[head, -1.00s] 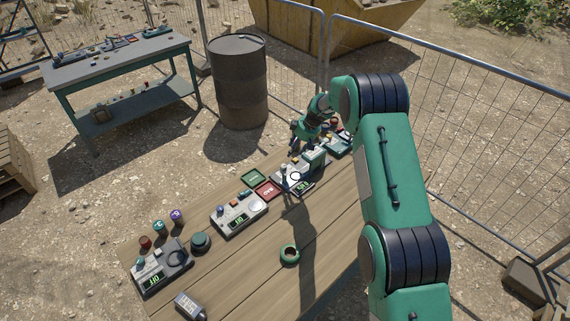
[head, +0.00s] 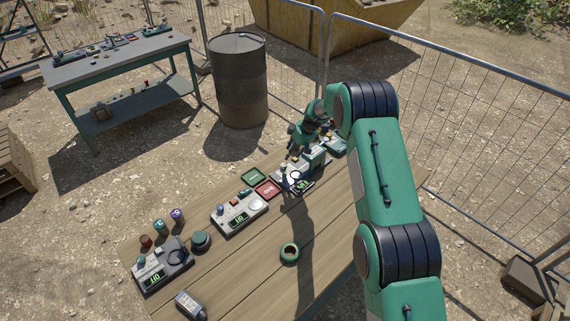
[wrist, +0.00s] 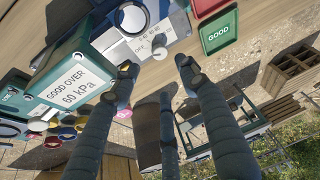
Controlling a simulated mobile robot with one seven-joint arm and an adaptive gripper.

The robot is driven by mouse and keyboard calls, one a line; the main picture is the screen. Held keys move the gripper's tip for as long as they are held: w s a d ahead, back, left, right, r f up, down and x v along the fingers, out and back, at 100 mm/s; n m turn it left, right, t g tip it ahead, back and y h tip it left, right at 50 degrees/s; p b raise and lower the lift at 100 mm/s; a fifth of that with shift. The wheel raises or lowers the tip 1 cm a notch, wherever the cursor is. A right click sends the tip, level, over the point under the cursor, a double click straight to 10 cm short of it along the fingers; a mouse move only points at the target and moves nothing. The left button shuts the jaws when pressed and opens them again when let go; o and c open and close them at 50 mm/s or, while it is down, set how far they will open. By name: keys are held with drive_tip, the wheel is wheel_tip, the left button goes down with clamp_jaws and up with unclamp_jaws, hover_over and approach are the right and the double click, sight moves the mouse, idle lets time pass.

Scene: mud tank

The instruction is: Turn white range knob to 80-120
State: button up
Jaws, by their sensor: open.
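The grey gauge unit (head: 290,181) stands on the wooden table, with a lit display at its front edge. My gripper (wrist: 157,70) is open and empty. Its fingertips are apart, a little short of the knob and to either side of it, and seem not to touch it. In the head view my gripper (head: 296,154) hangs over the far side of this unit; the knob cannot be made out there.
A sign reading GOOD OVER 60 kPa (wrist: 78,78) stands close beside my fingers. A green tray (head: 254,177) and a red tray (head: 267,189) lie left of the unit. Other gauge units (head: 239,212) and a green ring (head: 289,253) lie nearer. The table's right front is clear.

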sight(284, 165)
drive_tip(key=shift+p+x, duration=0.7)
drive_tip(key=shift+x, duration=4.75)
drive_tip(key=shift+d+f, duration=0.1)
drive_tip(key=c, duration=1.1)
